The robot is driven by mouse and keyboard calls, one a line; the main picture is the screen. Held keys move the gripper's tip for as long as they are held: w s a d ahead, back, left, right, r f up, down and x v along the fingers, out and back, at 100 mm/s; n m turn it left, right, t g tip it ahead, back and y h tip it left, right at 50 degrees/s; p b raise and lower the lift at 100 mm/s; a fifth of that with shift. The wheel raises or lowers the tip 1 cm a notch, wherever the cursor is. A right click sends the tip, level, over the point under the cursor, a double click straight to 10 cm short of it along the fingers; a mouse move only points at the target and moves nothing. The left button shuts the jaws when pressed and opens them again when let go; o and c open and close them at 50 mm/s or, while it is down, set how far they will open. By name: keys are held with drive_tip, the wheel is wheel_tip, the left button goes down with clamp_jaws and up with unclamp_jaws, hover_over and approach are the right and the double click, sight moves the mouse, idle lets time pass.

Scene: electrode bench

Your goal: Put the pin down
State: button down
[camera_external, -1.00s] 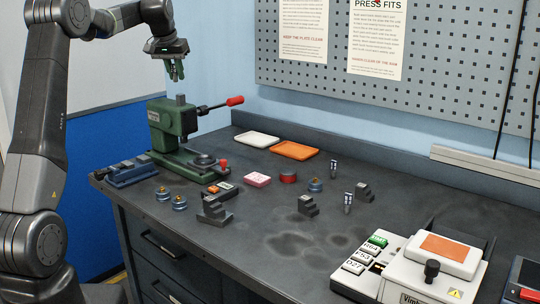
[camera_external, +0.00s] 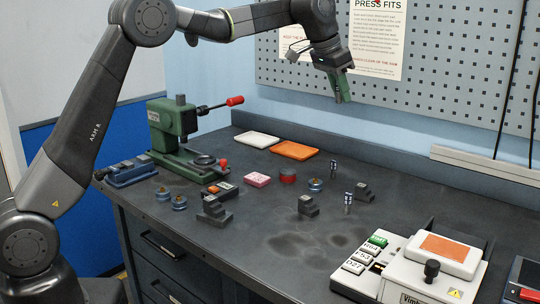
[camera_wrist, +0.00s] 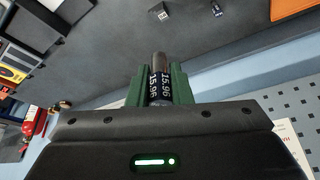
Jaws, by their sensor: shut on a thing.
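My gripper (camera_external: 341,96) is high above the back of the bench, in front of the pegboard, with its green fingers pointing down. In the wrist view its green fingers (camera_wrist: 160,88) are shut on a dark pin (camera_wrist: 159,65) with a black band reading "15.96". The pin's tip sticks out beyond the fingers and touches nothing there. The held pin cannot be made out in the external view. Two other small pins with pale bands stand on the bench, one farther back (camera_external: 333,169) and one nearer (camera_external: 348,202).
A green press (camera_external: 172,125) stands at the back left. A white tray (camera_external: 256,139) and an orange tray (camera_external: 294,150) lie by the wall. Stepped grey blocks (camera_external: 308,206) stand mid-bench. A machine (camera_external: 432,275) fills the front right. The stained middle front is clear.

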drive_tip(key=m, duration=0.2)
hover_over(366, 223)
drive_tip(key=a, duration=0.2)
drive_tip(key=shift+g, duration=0.4)
drive_tip(key=f, duration=0.9)
drive_tip(key=f+p, duration=0.1)
drive_tip(key=f, duration=0.9)
drive_tip(key=f+p, duration=0.1)
drive_tip(key=f, duration=0.8)
drive_tip(key=shift+d+f, duration=0.2)
drive_tip(key=shift+d, duration=0.05)
drive_tip(key=c, duration=1.3)
unclamp_jaws()
drive_tip(key=shift+r, duration=0.1)
drive_tip(key=shift+o, duration=0.5)
drive_tip(key=b+v, duration=0.2)
drive_tip(key=v, duration=1)
drive_tip(key=shift+a, duration=0.15)
